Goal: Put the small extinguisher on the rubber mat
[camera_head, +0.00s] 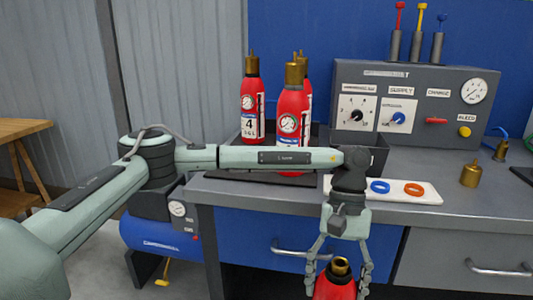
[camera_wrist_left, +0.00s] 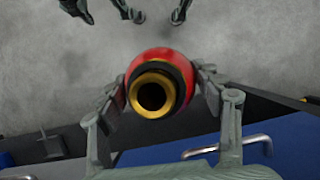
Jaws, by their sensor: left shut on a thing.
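My left gripper (camera_head: 338,280) is shut around a red extinguisher (camera_head: 335,291), held upright in front of the bench's front edge. The held extinguisher has an open brass neck; its lower body is cut off by the picture edge. In the left wrist view the red extinguisher (camera_wrist_left: 160,57) shows from above between the fingers of the left gripper (camera_wrist_left: 160,85). A dark flat mat (camera_head: 235,178) lies on the bench, partly hidden behind my left arm. Grey jointed shapes at the wrist view's top edge may be my right gripper, but I cannot tell its state.
Red extinguishers with brass tops stand on the bench: one at left (camera_head: 251,105), one nearer (camera_head: 290,118), one behind (camera_head: 306,72). A dark bin (camera_head: 377,160), a white tray (camera_head: 432,190) with blue and orange rings, a brass fitting (camera_head: 471,175) and a gauge panel (camera_head: 410,75) are there too.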

